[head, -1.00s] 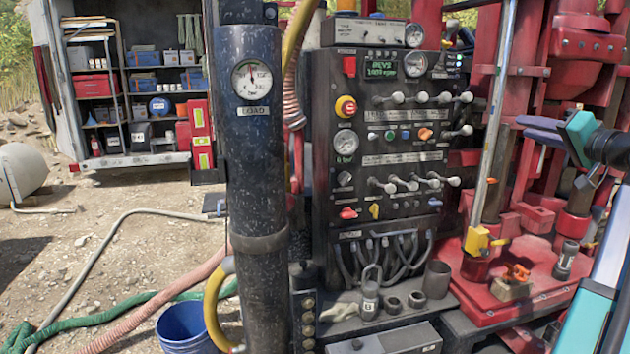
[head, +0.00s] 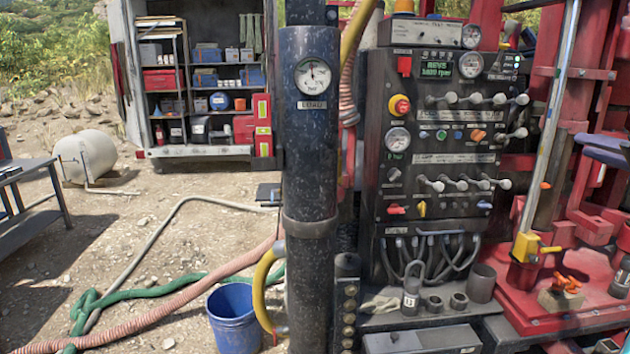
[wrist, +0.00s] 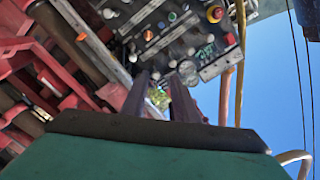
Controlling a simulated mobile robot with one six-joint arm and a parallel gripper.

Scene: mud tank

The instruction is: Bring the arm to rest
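My gripper (head: 603,150) shows only as its bluish-purple fingers at the right edge of the head view, in front of the red machinery.
A dark column with a load gauge (head: 312,150) stands left of the panel. A blue bucket (head: 233,318) and hoses (head: 150,310) lie on the ground. A metal table (head: 30,190) is at far left, shelving (head: 200,85) behind. Red machinery (head: 590,90) crowds the right.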

